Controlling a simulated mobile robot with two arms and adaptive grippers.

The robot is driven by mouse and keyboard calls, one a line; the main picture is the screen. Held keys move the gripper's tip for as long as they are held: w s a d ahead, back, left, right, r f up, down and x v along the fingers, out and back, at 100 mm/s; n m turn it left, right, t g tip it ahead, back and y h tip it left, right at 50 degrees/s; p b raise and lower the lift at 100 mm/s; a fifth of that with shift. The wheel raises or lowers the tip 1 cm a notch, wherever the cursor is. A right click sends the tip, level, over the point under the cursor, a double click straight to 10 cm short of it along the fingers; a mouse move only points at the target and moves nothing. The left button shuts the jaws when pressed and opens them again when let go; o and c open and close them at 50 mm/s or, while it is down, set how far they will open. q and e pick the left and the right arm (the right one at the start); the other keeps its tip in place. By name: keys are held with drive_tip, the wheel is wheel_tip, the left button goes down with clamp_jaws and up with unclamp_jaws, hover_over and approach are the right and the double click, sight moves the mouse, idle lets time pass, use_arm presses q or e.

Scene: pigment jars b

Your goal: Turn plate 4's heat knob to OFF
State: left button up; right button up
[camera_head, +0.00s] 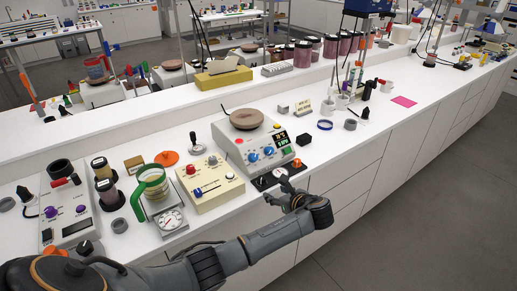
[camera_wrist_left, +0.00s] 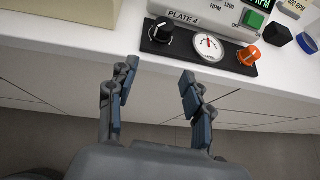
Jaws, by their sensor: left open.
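Plate 4 is a white stirrer unit (camera_head: 255,147) with a round brown top and blue knobs. A dark panel (camera_wrist_left: 186,46) lies along its front, below the label "PLATE 4" (camera_wrist_left: 184,17). On the panel are a black knob (camera_wrist_left: 161,31) with a white pointer line, a round white gauge (camera_wrist_left: 208,46) with a red needle, and an orange knob (camera_wrist_left: 248,55). My left gripper (camera_head: 276,191) is open and empty just in front of the panel. In the left wrist view its fingers (camera_wrist_left: 160,72) are spread, apart from the black knob. My right gripper is not in view.
A cream box (camera_head: 211,184) with a red knob stands left of plate 4, then a dial scale (camera_head: 171,222) with a green-handled jar. A black block (camera_head: 304,140) and blue ring (camera_head: 325,125) are on the right.

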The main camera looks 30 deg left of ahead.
use_arm(q)
drive_tip(key=y, duration=0.2)
approach(255, 158)
drive_tip(key=shift+m, duration=0.4)
drive_tip(key=p+x, duration=0.1)
drive_tip(key=x, duration=0.6)
drive_tip(key=shift+w+a+f+p, duration=0.15)
drive_tip(key=shift+w+a+p, duration=0.05)
drive_tip(key=shift+a+p, duration=0.1)
drive_tip(key=shift+w+a+f, duration=0.2)
drive_tip(key=shift+w+a, duration=0.05)
drive_tip(key=shift+a, duration=0.2)
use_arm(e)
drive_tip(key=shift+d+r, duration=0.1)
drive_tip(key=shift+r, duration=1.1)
use_arm(q)
drive_tip(key=shift+c, duration=0.4)
clamp_jaws()
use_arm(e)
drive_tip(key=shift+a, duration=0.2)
